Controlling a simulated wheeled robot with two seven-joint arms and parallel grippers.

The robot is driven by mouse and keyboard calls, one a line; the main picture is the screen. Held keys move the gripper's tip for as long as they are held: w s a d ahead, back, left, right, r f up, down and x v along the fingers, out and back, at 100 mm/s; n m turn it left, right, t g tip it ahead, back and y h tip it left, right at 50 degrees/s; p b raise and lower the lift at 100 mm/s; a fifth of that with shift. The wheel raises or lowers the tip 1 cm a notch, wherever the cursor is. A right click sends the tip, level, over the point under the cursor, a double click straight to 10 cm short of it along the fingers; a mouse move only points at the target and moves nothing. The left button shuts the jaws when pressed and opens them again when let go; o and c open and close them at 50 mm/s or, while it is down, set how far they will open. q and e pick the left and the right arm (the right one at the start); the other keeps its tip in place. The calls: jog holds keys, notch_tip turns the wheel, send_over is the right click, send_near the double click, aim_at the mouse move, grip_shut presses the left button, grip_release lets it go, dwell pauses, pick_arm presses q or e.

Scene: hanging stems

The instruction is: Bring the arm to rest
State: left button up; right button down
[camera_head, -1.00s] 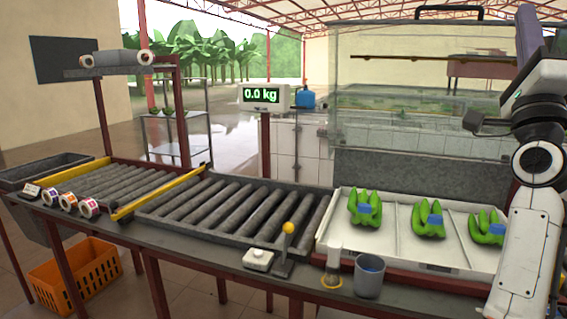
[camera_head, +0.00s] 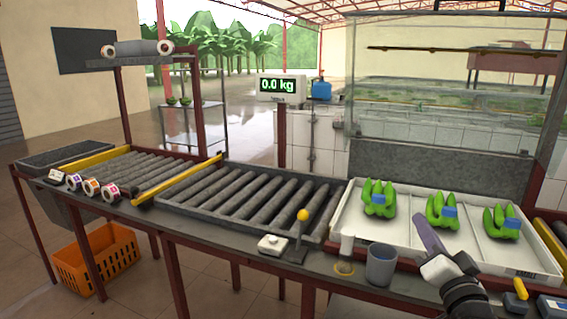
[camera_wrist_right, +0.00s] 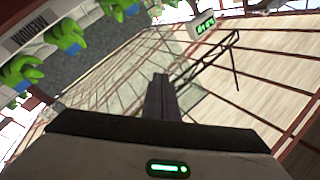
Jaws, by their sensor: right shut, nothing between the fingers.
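My right gripper (camera_head: 428,232) comes in from the bottom right of the head view, in front of the white tray (camera_head: 347,222) and to the right of the grey cup. Its fingers are shut with nothing between them, and they also show shut in the right wrist view (camera_wrist_right: 161,98). It overlaps part of the tray's front in the picture; I cannot tell the exact gap. Several green banana clusters with blue bands, such as the left one (camera_head: 378,200), sit in the tray. My left gripper is in neither view.
A grey cup (camera_head: 381,265), a yellow-knobbed lever (camera_head: 302,216) and a white button box (camera_head: 271,246) stand along the bench front. A roller conveyor (camera_head: 250,200) fills the middle. The scale display (camera_head: 278,86) reads 0.0 kg. An orange crate (camera_head: 97,262) stands on the floor.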

jog(key=s+a+f+n+g+y, duration=0.1)
jog(key=s+a+f+n+g, duration=0.15)
jog(key=s+f, duration=0.65)
jog(key=s+a+f+n+g, duration=0.25)
jog(key=s+a+f, duration=0.2)
jog(key=f, duration=0.85)
jog(key=s+a+f+n+g+y, duration=0.1)
jog(key=s+a+f+n+g, duration=0.15)
jog(key=s+f, duration=0.65)
jog(key=s+a+f+n+g, duration=0.2)
jog(key=s+a+f+g, duration=0.1)
jog(key=s+f, duration=0.6)
jog(key=s+g, duration=0.1)
jog(key=s, duration=0.2)
jog(key=shift+f, duration=0.25)
